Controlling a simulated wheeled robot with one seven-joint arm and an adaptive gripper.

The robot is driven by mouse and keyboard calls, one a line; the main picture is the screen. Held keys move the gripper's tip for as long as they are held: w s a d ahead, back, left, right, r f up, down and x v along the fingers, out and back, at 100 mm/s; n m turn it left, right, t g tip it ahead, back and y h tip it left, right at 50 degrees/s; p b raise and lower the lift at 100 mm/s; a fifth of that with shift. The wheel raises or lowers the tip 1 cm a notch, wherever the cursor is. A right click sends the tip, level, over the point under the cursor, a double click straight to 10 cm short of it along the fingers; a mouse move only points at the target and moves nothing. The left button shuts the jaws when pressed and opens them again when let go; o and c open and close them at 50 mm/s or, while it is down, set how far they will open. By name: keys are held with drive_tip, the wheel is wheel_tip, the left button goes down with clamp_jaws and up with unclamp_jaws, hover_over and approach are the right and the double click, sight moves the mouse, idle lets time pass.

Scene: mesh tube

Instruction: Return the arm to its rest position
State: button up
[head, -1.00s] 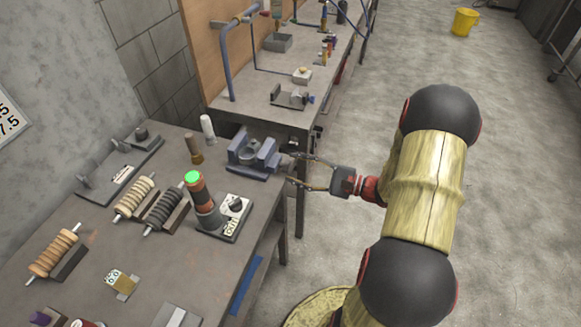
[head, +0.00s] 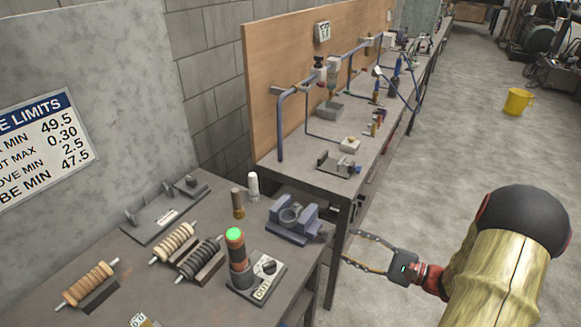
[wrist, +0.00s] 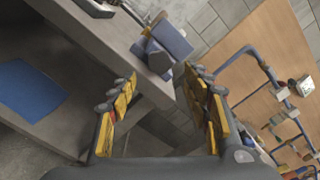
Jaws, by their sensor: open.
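My gripper (head: 350,249) is open and empty in the head view, in front of the near workbench's right edge, level with the blue-grey vise (head: 293,218). My arm, yellow with black joints, reaches in from the lower right. In the wrist view the two yellow-padded fingers of my gripper (wrist: 160,98) stand apart with nothing between them. The vise also shows beyond the fingertips in the wrist view (wrist: 165,42), apart from them.
The near workbench (head: 130,285) holds a tester with a green-topped cylinder (head: 238,260), ribbed rollers (head: 175,243) and a limits sign (head: 45,140) behind. A second bench (head: 300,165) carries blue pipes. Open floor (head: 440,150) lies right, with a yellow bucket (head: 518,101).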

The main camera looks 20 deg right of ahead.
drive_tip(key=s+a+f+g, duration=0.6)
drive_tip(key=s, duration=0.1)
drive_tip(key=s+a+r+n+g+h, duration=0.3)
drive_tip(key=s+n+g+h, duration=0.1)
drive_tip(key=s+n+g, duration=0.3)
drive_tip(key=a+r+n+t+h, duration=0.2)
drive_tip(key=a+r+n, duration=0.3)
drive_tip(key=r, duration=0.5)
drive_tip(key=a+r+n+t+h+p, duration=0.1)
drive_tip(key=a+r+n+h, duration=0.4)
drive_tip(key=r, duration=0.6)
drive_tip(key=shift+w+a+n+t, duration=0.15)
drive_tip(key=shift+n+t, duration=0.55)
drive_tip(key=shift+n, duration=0.4)
